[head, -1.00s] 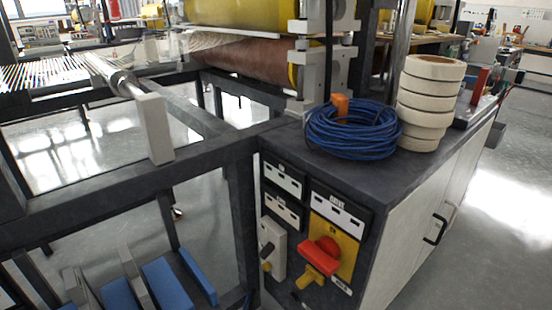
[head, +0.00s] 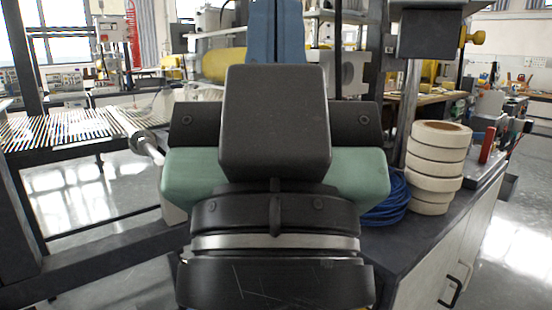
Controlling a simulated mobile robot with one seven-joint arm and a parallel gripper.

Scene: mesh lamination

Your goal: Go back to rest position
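My gripper (head: 277,22) is large in the middle of the head view, seen from behind, with its fingers pointing up. Its body is black with green sides, above a black wrist with a pale ring. The fingertips reach the top edge of the picture. The gripper is in front of the machine and touches nothing that I can see.
A dark-topped cabinet (head: 425,236) stands at the right with a stack of cream tape rolls (head: 437,168). A blue cable coil (head: 397,200) is partly hidden behind my gripper. A machine frame (head: 90,245) with a roller (head: 136,134) is at the left. Open floor (head: 510,245) lies far right.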

